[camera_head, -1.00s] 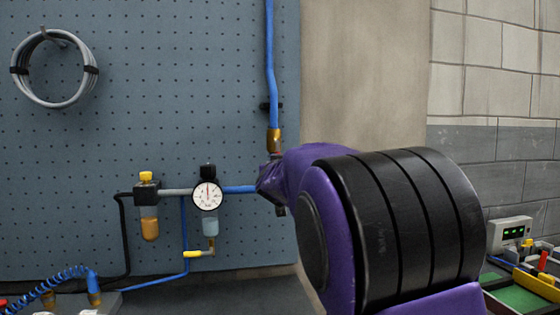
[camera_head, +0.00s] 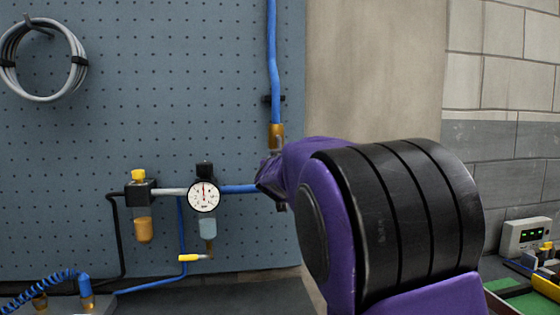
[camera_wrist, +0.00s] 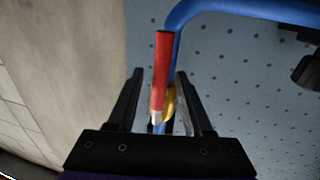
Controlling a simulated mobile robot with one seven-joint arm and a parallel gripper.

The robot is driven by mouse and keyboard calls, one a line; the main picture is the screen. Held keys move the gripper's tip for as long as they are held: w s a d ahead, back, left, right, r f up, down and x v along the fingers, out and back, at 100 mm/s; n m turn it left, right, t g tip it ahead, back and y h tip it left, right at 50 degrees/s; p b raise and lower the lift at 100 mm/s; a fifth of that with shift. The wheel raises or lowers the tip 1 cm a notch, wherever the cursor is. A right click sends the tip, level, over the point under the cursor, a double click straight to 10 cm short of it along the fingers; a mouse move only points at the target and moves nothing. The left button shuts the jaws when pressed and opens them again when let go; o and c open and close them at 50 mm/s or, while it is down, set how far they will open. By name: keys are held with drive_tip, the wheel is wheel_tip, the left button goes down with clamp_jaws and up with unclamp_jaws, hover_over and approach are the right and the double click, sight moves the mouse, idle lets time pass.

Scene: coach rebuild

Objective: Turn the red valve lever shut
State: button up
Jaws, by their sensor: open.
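The red valve lever (camera_wrist: 162,62) shows in the wrist view, with a pale metal end and a brass fitting (camera_wrist: 171,100) beside it. My gripper (camera_wrist: 160,73) is open, with one black finger on each side of the lever in the picture. Gaps show between the lever and both fingers, and I cannot tell how deep it sits between them. In the head view my purple and black arm hides the lever and the gripper. A blue pipe (camera_head: 272,70) comes down to a brass fitting (camera_head: 277,137) just above the arm's far end.
A dial gauge (camera_head: 203,195) and a yellow-topped filter (camera_head: 141,190) are on the pegboard (camera_head: 150,90), left of my arm. A grey hose coil (camera_head: 72,80) hangs at the upper left. A green-lit display box (camera_head: 525,236) and a green tray (camera_head: 535,302) are at the lower right.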

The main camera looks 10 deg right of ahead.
clamp_jaws()
idle(1.4)
